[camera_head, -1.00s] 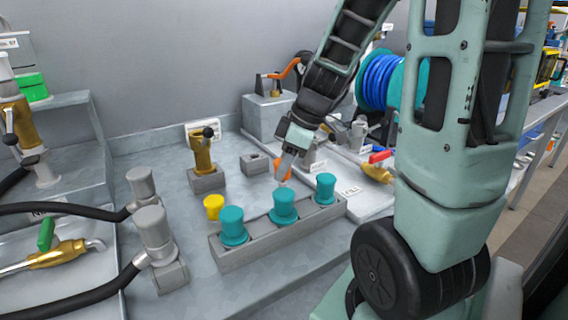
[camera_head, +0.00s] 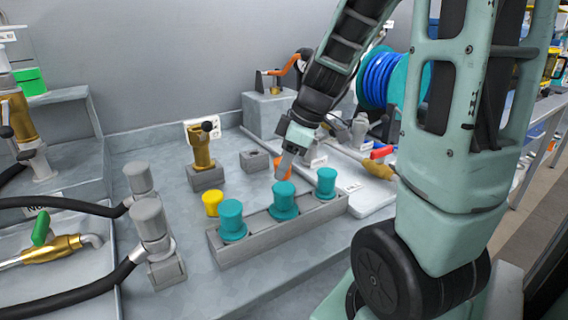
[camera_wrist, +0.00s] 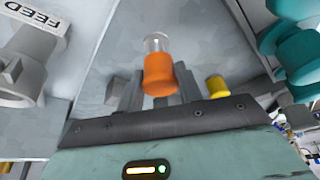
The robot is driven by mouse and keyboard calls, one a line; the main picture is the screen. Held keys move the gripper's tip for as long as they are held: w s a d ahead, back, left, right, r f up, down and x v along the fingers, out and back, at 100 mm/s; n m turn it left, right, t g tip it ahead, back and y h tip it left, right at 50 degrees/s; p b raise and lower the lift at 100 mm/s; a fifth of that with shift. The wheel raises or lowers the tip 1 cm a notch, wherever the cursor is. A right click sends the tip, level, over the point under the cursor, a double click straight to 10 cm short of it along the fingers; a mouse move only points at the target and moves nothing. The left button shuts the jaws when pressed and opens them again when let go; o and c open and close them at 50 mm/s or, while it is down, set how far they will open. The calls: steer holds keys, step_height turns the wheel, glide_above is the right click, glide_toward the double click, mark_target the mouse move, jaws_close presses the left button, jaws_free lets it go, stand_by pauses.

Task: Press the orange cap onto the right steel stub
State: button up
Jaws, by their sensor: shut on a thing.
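The orange cap (camera_wrist: 157,76) is between the fingers of my gripper (camera_wrist: 156,92) in the wrist view, and my gripper is shut on it. A short shiny steel stub (camera_wrist: 157,42) shows just beyond the cap's far end; I cannot tell whether they touch. In the head view the orange cap (camera_head: 282,166) is partly hidden by my gripper (camera_head: 287,170), which points down behind the middle teal cap. I cannot tell from the head view which stub lies under it.
Three teal caps (camera_head: 283,197) stand on a grey rail (camera_head: 255,243) in front of my gripper. A yellow cap (camera_head: 212,202) stands left of it. A brass valve (camera_head: 203,158) and a small grey block (camera_head: 255,160) are behind. Grey hose couplings (camera_head: 150,222) stand at left.

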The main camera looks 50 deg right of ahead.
steer(key=shift+f, duration=0.15)
steer(key=shift+f+b, duration=1)
steer(key=shift+b, duration=0.3)
steer(key=shift+f+b, duration=0.5)
stand_by(0.6)
steer(key=o, duration=1)
steer(key=shift+o, duration=0.2)
steer(key=shift+r, duration=0.15)
steer(key=shift+r+p, duration=1.3)
steer(key=shift+r, duration=0.6)
